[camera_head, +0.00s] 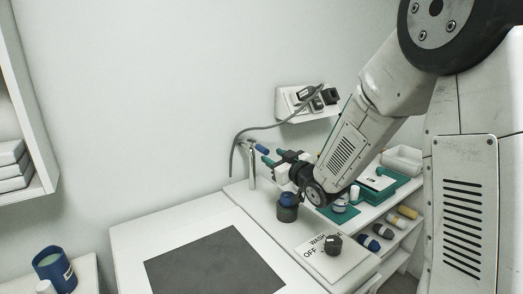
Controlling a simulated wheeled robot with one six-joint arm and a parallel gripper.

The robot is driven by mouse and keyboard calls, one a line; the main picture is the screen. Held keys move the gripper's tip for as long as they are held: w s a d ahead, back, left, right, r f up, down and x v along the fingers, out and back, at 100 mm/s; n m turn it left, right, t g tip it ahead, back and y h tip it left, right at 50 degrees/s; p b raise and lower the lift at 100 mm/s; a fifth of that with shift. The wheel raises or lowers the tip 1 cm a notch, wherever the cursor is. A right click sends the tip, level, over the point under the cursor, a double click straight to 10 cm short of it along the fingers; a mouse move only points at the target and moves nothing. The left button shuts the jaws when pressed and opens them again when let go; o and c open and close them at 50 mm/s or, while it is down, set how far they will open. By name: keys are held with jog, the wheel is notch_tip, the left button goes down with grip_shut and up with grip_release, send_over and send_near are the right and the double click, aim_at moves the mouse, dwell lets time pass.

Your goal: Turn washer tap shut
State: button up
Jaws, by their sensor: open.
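The washer tap (250,170) appears to be the pale upright fitting at the back left of the white counter, with a grey hose (262,128) looping from its top. My gripper (268,155) reaches in from the right, close to the right side of the tap. Its jaws are open, with a blue and a teal piece at their ends; I cannot tell whether either is the tap's handle. I cannot tell whether the gripper touches the tap. My wrist hides part of the counter behind it.
A dark cup with a blue top (287,207) stands below my wrist. A dark knob (333,244) sits on a plate marked WASH and OFF. A wall shelf (300,104) holds dark items. A dark panel (214,262) lies on the white top, which is otherwise clear.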

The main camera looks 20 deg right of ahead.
aim_at(262, 149)
jog(key=x, duration=0.7)
jog(key=shift+w+a, duration=0.15)
jog(key=shift+w, duration=0.15)
grip_shut()
